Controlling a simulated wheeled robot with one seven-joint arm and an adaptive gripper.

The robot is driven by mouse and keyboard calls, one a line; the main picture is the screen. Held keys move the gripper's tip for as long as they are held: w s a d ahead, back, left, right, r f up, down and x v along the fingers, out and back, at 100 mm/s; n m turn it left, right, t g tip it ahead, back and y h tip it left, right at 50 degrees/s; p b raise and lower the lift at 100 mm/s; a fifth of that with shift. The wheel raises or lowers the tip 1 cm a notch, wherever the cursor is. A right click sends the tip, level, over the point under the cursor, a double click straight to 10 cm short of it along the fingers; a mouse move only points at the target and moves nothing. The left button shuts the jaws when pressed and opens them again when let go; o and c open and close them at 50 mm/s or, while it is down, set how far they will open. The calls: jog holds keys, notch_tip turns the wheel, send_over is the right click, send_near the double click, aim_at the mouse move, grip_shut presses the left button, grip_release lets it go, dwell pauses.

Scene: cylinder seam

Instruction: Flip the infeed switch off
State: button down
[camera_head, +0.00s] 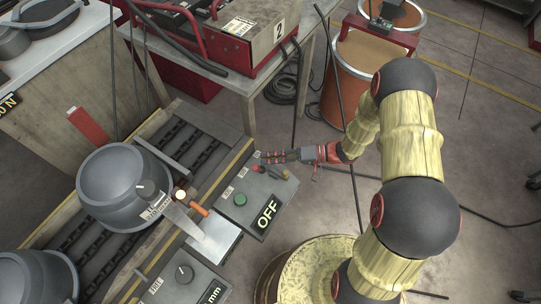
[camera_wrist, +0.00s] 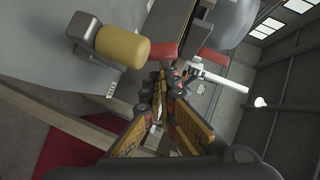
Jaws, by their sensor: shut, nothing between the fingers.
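The grey control box (camera_head: 255,220) stands in the middle of the head view, beside the conveyor. It carries a green button (camera_head: 240,199) and a black plate reading OFF (camera_head: 267,213). Small red and dark parts (camera_head: 284,173) show near its far end; I cannot tell which of these is the infeed switch. My gripper (camera_head: 268,157) reaches in from the right, its fingertips over the far end of the box. Its fingers are shut and empty, and partly hide that end. In the wrist view my gripper (camera_wrist: 166,78) points at a red part (camera_wrist: 163,51); contact is unclear.
Large grey cylinders (camera_head: 125,187) sit on the conveyor to the left. A bench with a red-framed machine (camera_head: 245,35) and an orange drum (camera_head: 350,85) stand behind.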

jog(key=shift+s+a, duration=0.2)
jog(key=shift+s, duration=0.05)
jog(key=shift+w, duration=0.1)
dwell(0.3)
jog(key=shift+w+d+r, duration=0.15)
jog(key=shift+w+d, duration=0.1)
jog(key=shift+d, duration=0.05)
jog(key=shift+w+d+r+n+b, duration=0.3)
jog(key=shift+w+d+r+b, duration=0.2)
jog(key=shift+w+d, duration=0.35)
jog(key=p+v, duration=0.2)
jog(key=v, duration=0.8)
jog(key=shift+d+r, duration=0.2)
jog(key=shift+d, duration=0.05)
